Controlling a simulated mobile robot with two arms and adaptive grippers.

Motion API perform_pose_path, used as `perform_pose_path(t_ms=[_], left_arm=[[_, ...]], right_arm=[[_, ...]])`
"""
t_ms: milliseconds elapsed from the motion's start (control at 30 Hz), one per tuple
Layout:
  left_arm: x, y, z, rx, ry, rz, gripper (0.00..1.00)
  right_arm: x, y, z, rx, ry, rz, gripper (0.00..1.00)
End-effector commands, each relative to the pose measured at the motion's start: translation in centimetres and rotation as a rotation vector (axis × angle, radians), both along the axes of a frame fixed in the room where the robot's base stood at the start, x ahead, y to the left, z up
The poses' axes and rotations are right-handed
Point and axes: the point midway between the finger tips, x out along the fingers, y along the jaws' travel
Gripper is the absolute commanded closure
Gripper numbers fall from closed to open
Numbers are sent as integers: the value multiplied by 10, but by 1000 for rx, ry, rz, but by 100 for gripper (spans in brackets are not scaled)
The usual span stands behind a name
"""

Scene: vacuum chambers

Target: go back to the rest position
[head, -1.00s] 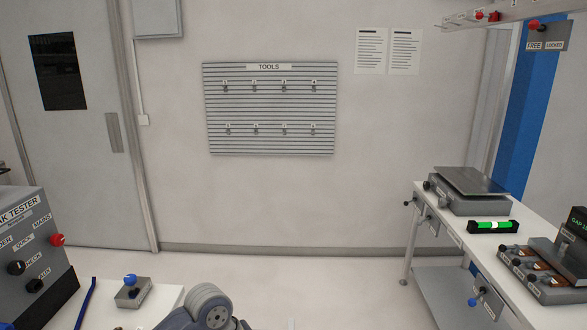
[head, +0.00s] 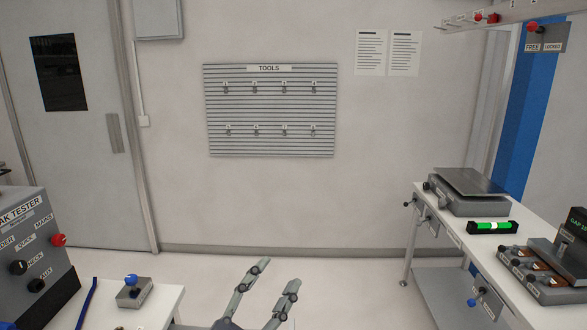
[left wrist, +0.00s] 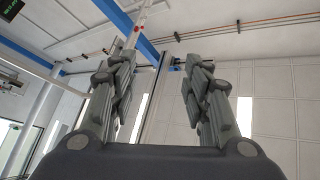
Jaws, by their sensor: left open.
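My left gripper (head: 276,276) shows at the bottom middle of the head view, in front of the open floor between the two benches. Its two fingers are apart with nothing between them. In the left wrist view the fingers of my left gripper (left wrist: 160,85) point up toward the ceiling and wall, open and empty. My right gripper is not in either view.
A leak tester (head: 30,245) and a small box with a blue knob (head: 134,292) stand at the left. A tool board (head: 270,110) hangs on the back wall. The middle floor is clear.

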Motion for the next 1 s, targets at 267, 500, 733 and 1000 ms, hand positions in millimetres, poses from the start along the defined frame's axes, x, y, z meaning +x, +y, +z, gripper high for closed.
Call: perform_pose_path(t_ms=[267, 500, 733, 1000], left_arm=[[5, 122, -95, -205, 467, 439, 56], [-66, 177, -219, -205, 1006, 665, 56], [-164, 181, -293, -110, 1447, 692, 56], [-260, 167, -329, 17, 1801, 611, 56]], right_arm=[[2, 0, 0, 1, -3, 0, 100], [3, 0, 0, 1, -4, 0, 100], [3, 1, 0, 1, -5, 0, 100], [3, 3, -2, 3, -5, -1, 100]])
